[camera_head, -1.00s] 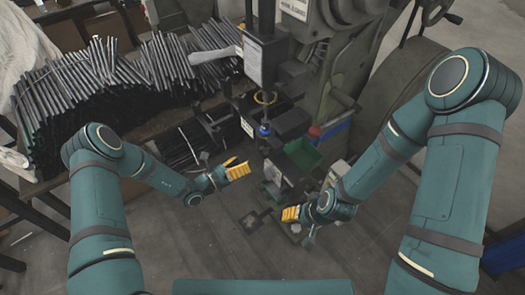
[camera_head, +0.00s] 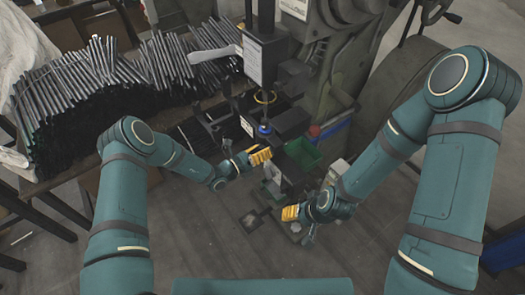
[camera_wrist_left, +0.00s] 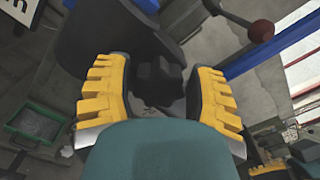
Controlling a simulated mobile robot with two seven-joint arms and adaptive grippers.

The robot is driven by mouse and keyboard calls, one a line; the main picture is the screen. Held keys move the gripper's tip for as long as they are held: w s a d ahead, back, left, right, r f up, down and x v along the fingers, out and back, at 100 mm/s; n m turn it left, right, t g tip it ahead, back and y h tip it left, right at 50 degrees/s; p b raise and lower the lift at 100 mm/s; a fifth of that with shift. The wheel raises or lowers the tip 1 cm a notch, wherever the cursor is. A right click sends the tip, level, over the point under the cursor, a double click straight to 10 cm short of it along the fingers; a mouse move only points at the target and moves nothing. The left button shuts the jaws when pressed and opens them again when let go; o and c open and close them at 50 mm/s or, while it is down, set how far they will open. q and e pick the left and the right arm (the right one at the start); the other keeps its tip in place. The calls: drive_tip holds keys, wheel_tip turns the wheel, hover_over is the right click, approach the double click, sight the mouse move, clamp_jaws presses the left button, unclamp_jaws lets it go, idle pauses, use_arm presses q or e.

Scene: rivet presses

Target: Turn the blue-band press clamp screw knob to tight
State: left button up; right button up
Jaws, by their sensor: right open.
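The press (camera_head: 257,62) stands at the upper middle of the head view, with a blue band (camera_head: 265,129) low on its front. My left gripper (camera_head: 260,155) is just below that band. In the left wrist view a dark lobed knob (camera_wrist_left: 158,76) lies between the yellow fingers of my left gripper (camera_wrist_left: 158,95), which are spread apart. I cannot tell whether they touch it. The knob is not clear in the head view. My right gripper (camera_head: 290,213) is open, lower and to the right, beside the lower part of the stand.
A green tray (camera_head: 302,153) is just right of my left gripper; it also shows in the left wrist view (camera_wrist_left: 37,122). A dark red ball handle (camera_wrist_left: 261,31) is at the upper right there. Metal rods (camera_head: 75,95) are heaped on the left.

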use_arm(q)
drive_tip(key=c, duration=0.6)
